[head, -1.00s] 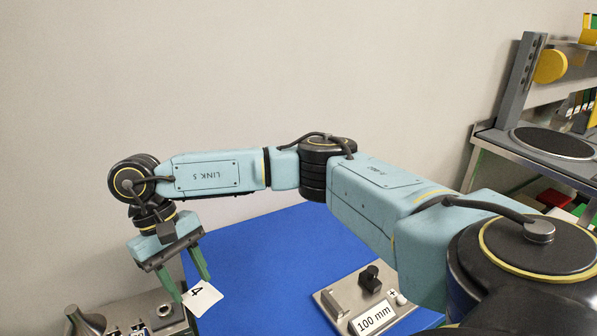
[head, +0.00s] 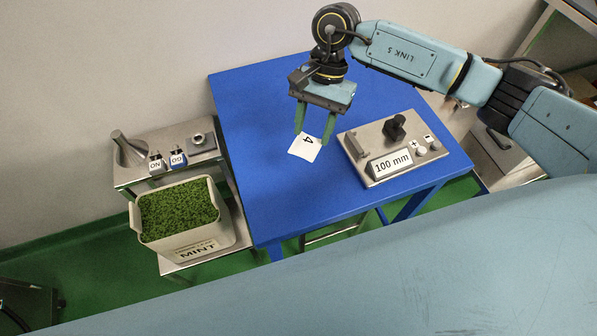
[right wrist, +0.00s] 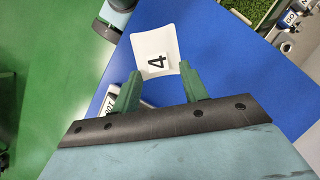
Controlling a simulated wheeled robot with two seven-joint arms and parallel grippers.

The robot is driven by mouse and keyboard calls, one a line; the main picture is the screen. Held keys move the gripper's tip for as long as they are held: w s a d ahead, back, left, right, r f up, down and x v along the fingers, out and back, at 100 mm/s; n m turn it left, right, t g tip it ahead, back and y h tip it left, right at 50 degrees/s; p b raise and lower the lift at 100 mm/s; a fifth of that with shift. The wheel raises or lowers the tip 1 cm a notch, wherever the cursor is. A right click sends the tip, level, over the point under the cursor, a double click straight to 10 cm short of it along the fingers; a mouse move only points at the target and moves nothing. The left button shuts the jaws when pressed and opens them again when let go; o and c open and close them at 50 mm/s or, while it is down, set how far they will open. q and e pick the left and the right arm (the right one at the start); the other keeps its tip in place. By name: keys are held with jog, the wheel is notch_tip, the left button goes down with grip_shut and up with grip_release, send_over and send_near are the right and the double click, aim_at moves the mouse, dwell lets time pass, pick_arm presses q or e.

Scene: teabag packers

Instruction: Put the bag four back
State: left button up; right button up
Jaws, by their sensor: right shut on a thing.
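The bag four is a small white square marked "4" (head: 304,149). In the head view it hangs at the fingertips of my right gripper (head: 314,140), over the blue table (head: 260,190). My right gripper points down and is shut on the bag. In the right wrist view the bag (right wrist: 154,45) sticks out past the green fingers (right wrist: 156,75), its number facing the camera. I cannot tell how high above the table it is. My left gripper is not in view.
A metal device reading "100 mm" (head: 391,163) stands on the table, right of the bag. A bin of green mint (head: 146,235) is on a lower stand at left, below a metal panel with two labelled switches (head: 166,162). The table's left and front parts are clear.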

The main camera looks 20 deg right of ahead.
aim_at(310, 143)
jog(key=m, duration=0.1)
jog(key=f+m+t, duration=0.1)
jog(key=m, duration=0.1)
jog(key=a+f+m+y, duration=0.1)
jog(key=shift+s+f+m+t, duration=0.15)
jog(key=shift+s+m+t, duration=0.15)
jog(key=shift+s, duration=0.05)
jog(key=m, duration=0.2)
jog(key=f+m+t, duration=0.1)
jog(key=shift+f+m+p, duration=0.15)
jog(key=shift+m+p, duration=0.25)
jog(key=shift+f+t, duration=0.3)
notch_tip(310, 143, down, 10)
jog(key=shift+r, duration=0.25)
jog(key=shift+f, duration=0.1)
jog(key=o, duration=0.6)
jog(key=shift+f+b, duration=0.1)
jog(key=shift+b, duration=0.2)
jog(key=shift+c, duration=0.2)
jog(key=o, duration=0.5)
jog(key=shift+c, duration=0.2)
jog(key=shift+r, duration=0.2)
